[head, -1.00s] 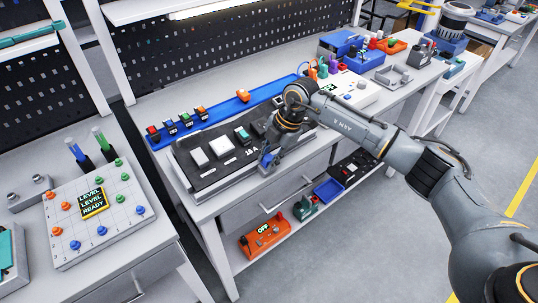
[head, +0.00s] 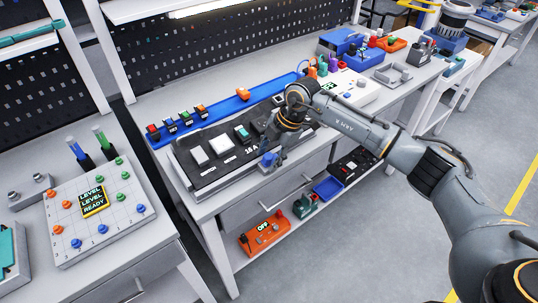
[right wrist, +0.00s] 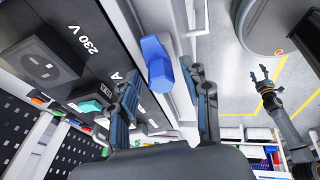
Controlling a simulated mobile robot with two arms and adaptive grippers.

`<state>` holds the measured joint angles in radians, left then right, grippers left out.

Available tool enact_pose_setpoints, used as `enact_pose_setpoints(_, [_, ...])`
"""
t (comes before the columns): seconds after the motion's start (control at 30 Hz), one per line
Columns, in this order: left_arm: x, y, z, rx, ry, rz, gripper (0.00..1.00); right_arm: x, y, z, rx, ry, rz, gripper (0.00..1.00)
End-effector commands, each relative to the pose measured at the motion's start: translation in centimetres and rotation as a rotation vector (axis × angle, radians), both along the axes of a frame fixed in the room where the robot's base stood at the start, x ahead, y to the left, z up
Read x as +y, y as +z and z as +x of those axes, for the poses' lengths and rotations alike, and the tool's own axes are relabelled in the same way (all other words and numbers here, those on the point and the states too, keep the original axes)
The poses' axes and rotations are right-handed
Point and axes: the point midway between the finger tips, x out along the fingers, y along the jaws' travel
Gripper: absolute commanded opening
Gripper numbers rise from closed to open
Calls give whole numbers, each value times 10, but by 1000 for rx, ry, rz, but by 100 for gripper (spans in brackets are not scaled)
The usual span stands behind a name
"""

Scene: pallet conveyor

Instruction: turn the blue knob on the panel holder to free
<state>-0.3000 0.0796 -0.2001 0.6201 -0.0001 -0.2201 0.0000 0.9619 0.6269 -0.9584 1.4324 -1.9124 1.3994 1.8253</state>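The panel holder (head: 222,187) is a light grey frame on the bench, carrying a black panel (head: 215,172) with sockets and switches. The blue knob (head: 268,159) sits at its front edge, near the right end. In the right wrist view the blue knob (right wrist: 157,62) looks like an elongated block beside the panel's "230 V" side. My right gripper (head: 274,153) is at the knob; its fingers (right wrist: 164,78) are apart, with the knob just beyond and between the tips. Contact cannot be told. My left gripper (right wrist: 262,74) hangs far off over the floor, fingers apart, seen only in the right wrist view.
A blue rail (head: 242,104) with coloured buttons lies behind the holder. A lower shelf holds an orange box (head: 264,236) and a blue tray (head: 328,188). A side table (head: 75,240) with a pegged board stands at left. The floor in front is free.

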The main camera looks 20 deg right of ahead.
Motion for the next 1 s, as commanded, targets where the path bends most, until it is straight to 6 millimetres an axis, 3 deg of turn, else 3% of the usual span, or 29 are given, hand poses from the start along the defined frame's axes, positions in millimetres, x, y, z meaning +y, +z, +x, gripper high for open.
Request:
enact_pose_setpoints(0.27, [3, 0, -1, 0, 0, 3, 54, -1, 4, -1, 1, 1, 0, 47])
enact_pose_setpoints(0.8, [1, 0, 0, 0, 0, 1, 54, -32, 97, -14, -3, 1, 0, 47])
enact_pose_setpoints(1.0, [0, 0, 0, 0, 0, 0, 54, -37, 111, -17, 0, 0, 0, 47])
